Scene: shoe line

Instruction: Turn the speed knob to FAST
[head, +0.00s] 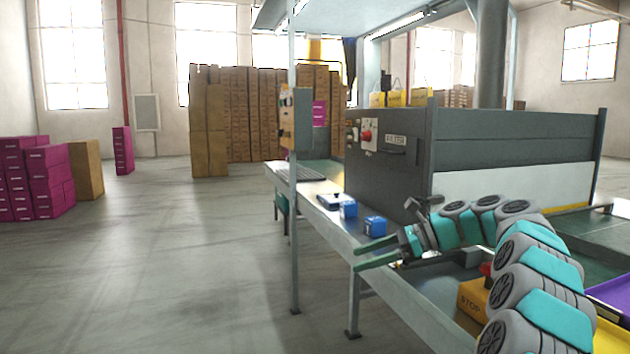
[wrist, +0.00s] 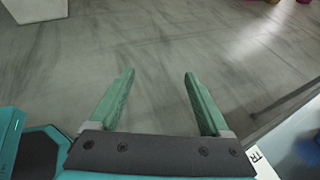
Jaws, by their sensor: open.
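My gripper (head: 357,258) is open and empty, its two green fingers spread and pointing left beside the bench edge in the head view. In the wrist view, the open fingers (wrist: 159,74) have only floor between and beyond them. A red round control (head: 366,136) sits on a light panel on the end of the dark grey machine (head: 390,175). A control box (head: 296,120) hangs on the upright post, seen from its side. I cannot tell which of these carries the speed knob; no FAST marking is readable. My gripper is well below and apart from both.
Two blue boxes (head: 375,226) and a dark-and-blue item (head: 330,201) lie on the bench (head: 318,190). A yellow STOP box (head: 473,299) with a red button is near my arm. The post (head: 293,220) stands at the bench's front. The floor (head: 180,270) at left is clear.

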